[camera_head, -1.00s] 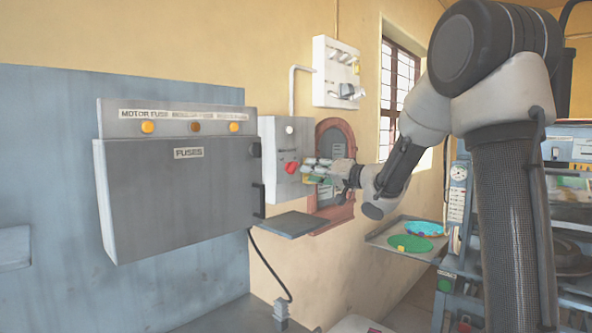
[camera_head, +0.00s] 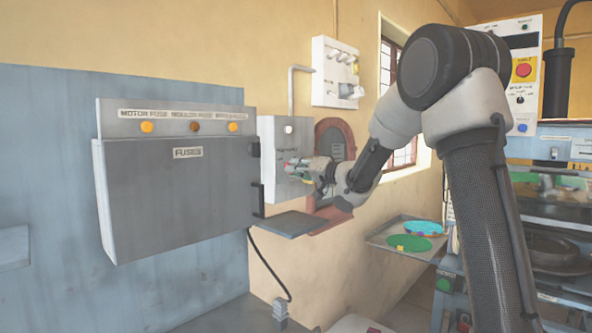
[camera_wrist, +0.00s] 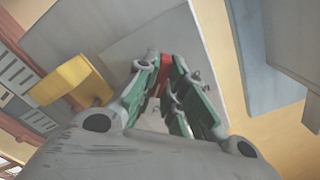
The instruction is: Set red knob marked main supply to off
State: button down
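The red knob (camera_wrist: 163,76) is on the front of a light grey switch box (camera_head: 270,130) on the wall, right of the fuse cabinet. In the wrist view a strip of red shows between my fingertips. My gripper (camera_head: 290,168) is at the box front, with its green-padded fingers on either side of the knob. It also shows in the wrist view (camera_wrist: 164,75), where the fingertips stand close together. I cannot tell whether they press on the knob. The knob's marking and pointing direction are hidden.
The grey fuse cabinet (camera_head: 180,200) with amber lamps is left of the box. A small grey shelf (camera_head: 288,224) juts out below. A white switch panel (camera_head: 336,72) hangs above. A tray (camera_head: 378,239) with coloured plates is at right, beside the press (camera_head: 560,215).

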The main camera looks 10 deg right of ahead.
dwell(0.4)
jog(key=shift+f+n, duration=0.1)
jog(key=shift+n, duration=8.8)
jog(key=c, duration=1.5)
grip_release()
